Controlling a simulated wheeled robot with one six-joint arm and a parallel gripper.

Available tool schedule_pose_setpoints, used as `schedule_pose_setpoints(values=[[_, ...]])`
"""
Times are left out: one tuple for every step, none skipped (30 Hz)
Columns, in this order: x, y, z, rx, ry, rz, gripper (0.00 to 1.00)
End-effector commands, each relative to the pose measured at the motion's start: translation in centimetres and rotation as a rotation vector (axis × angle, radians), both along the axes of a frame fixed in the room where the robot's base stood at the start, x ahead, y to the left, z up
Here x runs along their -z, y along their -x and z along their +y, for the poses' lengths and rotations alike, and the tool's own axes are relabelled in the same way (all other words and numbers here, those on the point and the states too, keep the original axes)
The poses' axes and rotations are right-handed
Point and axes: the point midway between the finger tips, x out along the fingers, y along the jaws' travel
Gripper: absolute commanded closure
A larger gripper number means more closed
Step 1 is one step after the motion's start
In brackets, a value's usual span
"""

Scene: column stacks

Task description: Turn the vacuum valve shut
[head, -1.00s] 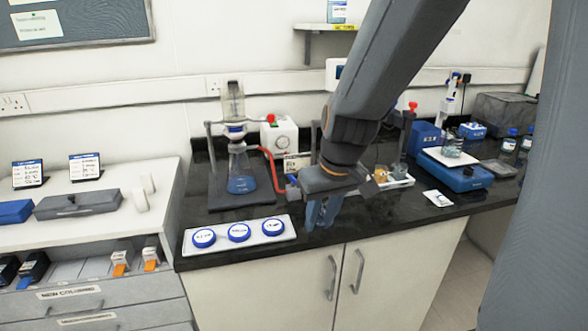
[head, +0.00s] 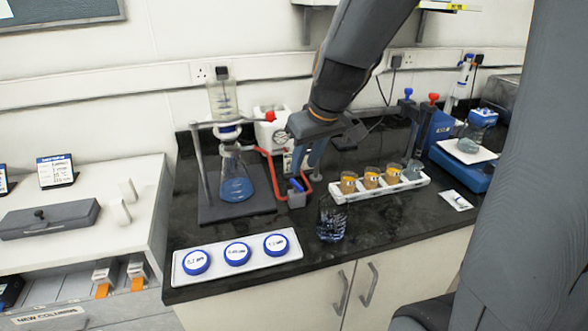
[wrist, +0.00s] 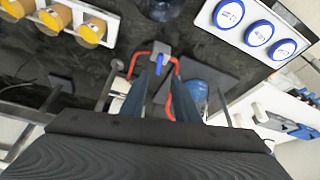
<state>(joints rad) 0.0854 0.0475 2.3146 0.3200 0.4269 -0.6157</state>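The vacuum valve (head: 297,198) is a small grey block with a blue lever (head: 297,185), joined to red tubing (head: 272,165), on the black bench right of the flask stand. The valve also shows near the middle of the wrist view (wrist: 158,47), with its blue lever (wrist: 159,64) pointing towards my gripper. My gripper (head: 305,173) is just above and behind the valve in the head view. In the wrist view my gripper (wrist: 161,82) has its two fingers apart, with nothing held. The lever lies in line with the gap; contact cannot be told.
A flask (head: 235,180) with blue liquid stands left on a dark-based stand. A clear beaker (head: 332,220) is in front of the valve. A white rack (head: 378,191) of amber-filled vials lies right. A tray (head: 238,258) with blue-rimmed discs is at the front edge.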

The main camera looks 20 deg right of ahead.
Motion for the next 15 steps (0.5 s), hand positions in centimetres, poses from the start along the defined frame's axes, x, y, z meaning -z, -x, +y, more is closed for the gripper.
schedule_pose_setpoints(values=[[0.2, 0.0, 0.0, 0.002, 0.0, 0.001, 0.72], [0.3, -0.1, -0.1, 0.002, -0.001, 0.002, 0.72], [0.6, -0.2, -0.1, 0.003, -0.002, 0.004, 0.72], [0.8, -0.3, -0.1, 0.005, -0.001, 0.003, 0.72], [1.1, -0.4, -0.1, 0.005, -0.001, 0.003, 0.72], [1.6, -0.5, -0.1, 0.005, -0.001, 0.004, 0.72], [2.0, -0.6, -0.1, 0.006, -0.001, 0.005, 0.72], [2.3, -0.8, 0.0, 0.007, -0.001, 0.004, 0.72], [2.9, -1.0, 0.0, 0.006, -0.001, 0.006, 0.72], [3.3, -1.2, 0.1, 0.006, -0.001, 0.005, 0.72], [3.7, -1.4, 0.1, 0.006, -0.002, 0.004, 0.72], [4.2, -1.6, 0.2, 0.006, -0.001, 0.004, 0.72], [4.5, -1.7, 0.2, 0.005, -0.001, 0.004, 0.72], [4.9, -1.9, 0.2, 0.006, -0.001, 0.003, 0.72], [5.4, -2.0, 0.3, 0.006, 0.0, 0.004, 0.72]])
